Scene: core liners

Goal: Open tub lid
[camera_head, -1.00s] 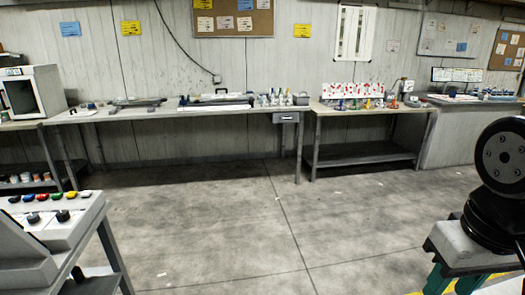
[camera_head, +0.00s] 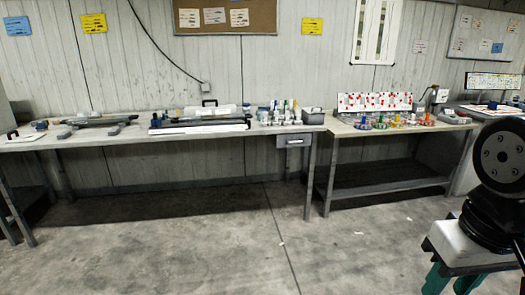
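A long bench (camera_head: 90,140) stands against the far wall. On it lies a long dark tray-like case with a pale top (camera_head: 200,124), and a black handle (camera_head: 209,102) stands up behind it. I cannot tell which thing is the tub or its lid; several items there are too small to make out. A grey box (camera_head: 313,116) sits at the bench's right end. My gripper is not in view. Only part of my arm (camera_head: 500,160) shows at the right edge.
A second table (camera_head: 400,130) with colourful small items and a red-and-white board (camera_head: 375,102) stands to the right. Small bottles (camera_head: 280,114) stand near the long bench's right end. The grey concrete floor (camera_head: 200,245) ahead is clear.

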